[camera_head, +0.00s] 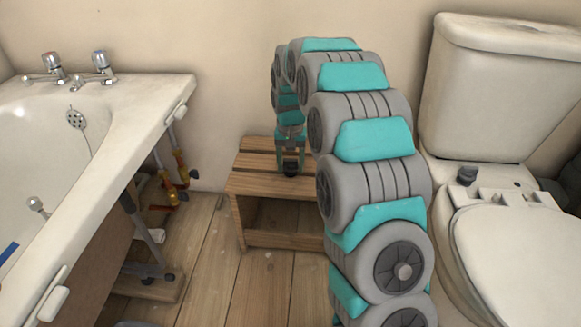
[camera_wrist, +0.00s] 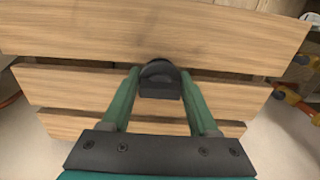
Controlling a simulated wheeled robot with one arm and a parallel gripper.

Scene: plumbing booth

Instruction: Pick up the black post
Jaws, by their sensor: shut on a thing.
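The black post (camera_wrist: 160,80) is a short, dark, round-topped piece between my fingertips in the wrist view, over the slatted wooden stool (camera_wrist: 75,97). My gripper (camera_wrist: 160,86) has its two green fingers on either side of the post and is shut on it. In the head view my gripper (camera_head: 290,168) points down at the top of the stool (camera_head: 250,182), with the dark post low between the fingers. I cannot tell whether the post touches the slats.
A white bathtub (camera_head: 140,110) with two taps stands at the left. A toilet (camera_head: 500,100) stands at the right, with a dark knob (camera_head: 467,175) at its seat hinge. Orange-handled pipes (camera_head: 172,188) lie beside the tub. Wooden floor (camera_head: 215,270) is clear before the stool.

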